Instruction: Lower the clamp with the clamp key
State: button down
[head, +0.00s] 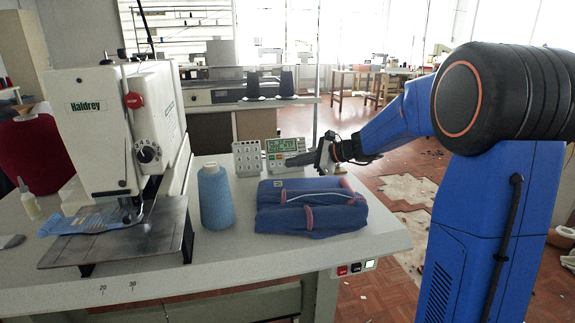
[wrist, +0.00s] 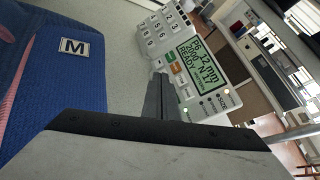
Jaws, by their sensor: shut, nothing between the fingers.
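The control panel (head: 285,147) stands at the back of the table with a lit green display (wrist: 200,62) and a column of small keys, one of them orange-red (wrist: 175,68). I cannot read which key is the clamp key. My gripper (head: 290,161) is shut and empty, its tips (wrist: 160,78) close in front of the lower keys; I cannot tell whether they touch. The white sewing machine (head: 115,125) stands at left. Its clamp (head: 131,212) is over blue cloth (head: 88,220) on the metal plate (head: 150,245); its height is unclear.
A grey keypad (head: 247,158) adjoins the panel. Folded blue garments (head: 310,218) with a white M tag (wrist: 75,46) lie in front of the panel, below my gripper. A blue thread cone (head: 215,197) stands left of them.

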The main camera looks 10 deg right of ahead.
dwell(0.3)
jog(key=shift+s+r, duration=0.4)
jog(key=shift+s, duration=0.35)
jog(key=shift+s+r, duration=0.4)
jog(key=shift+s, duration=0.35)
jog(key=shift+s+r, duration=0.4)
jog(key=shift+s, duration=0.35)
